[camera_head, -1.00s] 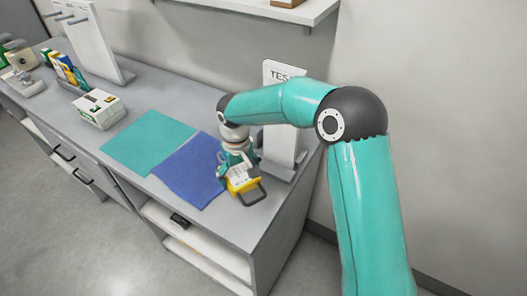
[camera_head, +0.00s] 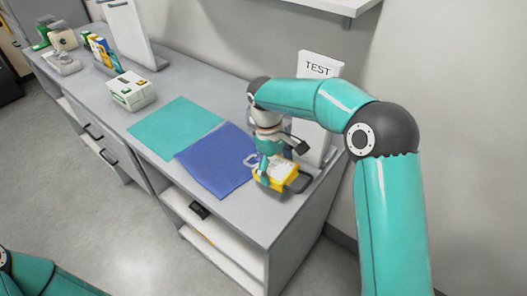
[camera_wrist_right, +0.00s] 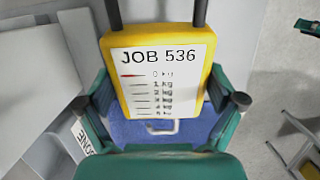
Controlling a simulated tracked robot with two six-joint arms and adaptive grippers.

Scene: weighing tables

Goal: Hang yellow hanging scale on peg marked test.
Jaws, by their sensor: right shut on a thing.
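The yellow hanging scale (camera_head: 266,182) is in my right gripper (camera_head: 270,166), by the right edge of the blue mat. In the right wrist view the yellow scale (camera_wrist_right: 197,42) shows its white "JOB 536" face with kg marks, a dark handle at the top and a metal hook below. The fingers of my right gripper (camera_wrist_right: 163,108) are on both sides of it. The white board marked TEST (camera_head: 318,68) stands at the counter's right end, partly behind my right arm. Its peg is hidden. My left gripper is out of view; only teal arm shows at bottom left.
The blue mat (camera_head: 213,162) and teal mat (camera_head: 175,128) lie flat and empty. A white-and-green box (camera_head: 131,91) sits left of them. Another white board (camera_head: 128,35) stands further left. A wall shelf (camera_head: 330,5) is above. Open shelves are under the counter.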

